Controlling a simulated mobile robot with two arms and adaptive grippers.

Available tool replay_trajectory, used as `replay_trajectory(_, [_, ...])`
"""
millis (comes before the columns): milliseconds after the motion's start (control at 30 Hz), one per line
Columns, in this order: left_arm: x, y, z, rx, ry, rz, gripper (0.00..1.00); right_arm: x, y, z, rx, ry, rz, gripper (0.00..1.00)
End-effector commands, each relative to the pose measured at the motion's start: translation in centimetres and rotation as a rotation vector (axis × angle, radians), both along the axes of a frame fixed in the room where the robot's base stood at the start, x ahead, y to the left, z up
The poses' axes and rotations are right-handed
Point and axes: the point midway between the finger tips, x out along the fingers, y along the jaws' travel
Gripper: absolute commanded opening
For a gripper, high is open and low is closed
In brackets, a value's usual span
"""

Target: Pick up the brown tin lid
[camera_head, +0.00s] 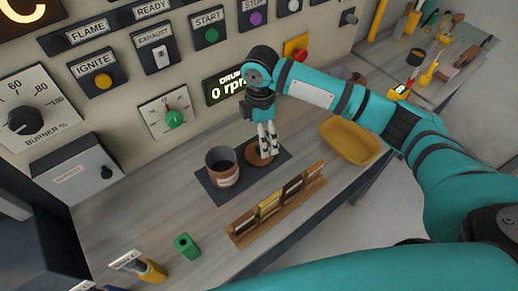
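The brown tin lid (253,158) is a round brown disc lying on a dark mat (282,155) on the grey bench. An open brown tin (222,174) with a pale label stands upright on the same mat, just left of the lid. My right gripper (268,155) points down over the lid from an arm that comes in from the right. Its pale fingers hide part of the lid, and their tips are at or just above it. Whether they touch or grip it, I cannot tell. My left gripper is not in view.
A wooden rack (275,207) with several brown and yellow samples stands in front of the mat. A yellow tray (349,141) is to the right. A control panel (138,75) rises behind the bench.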

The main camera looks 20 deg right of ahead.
Motion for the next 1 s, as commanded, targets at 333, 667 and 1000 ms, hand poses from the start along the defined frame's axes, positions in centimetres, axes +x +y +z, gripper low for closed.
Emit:
replay_trajectory(333, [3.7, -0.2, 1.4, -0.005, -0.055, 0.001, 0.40, -0.2, -0.1, -2.9, -0.001, 0.002, -0.001, 1.00])
replay_trajectory(667, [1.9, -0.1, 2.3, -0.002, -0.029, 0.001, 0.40, -0.3, -0.2, -6.9, -0.001, -0.001, 0.000, 1.00])
replay_trajectory(1000, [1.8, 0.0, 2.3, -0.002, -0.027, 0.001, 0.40, -0.3, -0.2, -7.0, 0.000, -0.002, 0.000, 0.84])
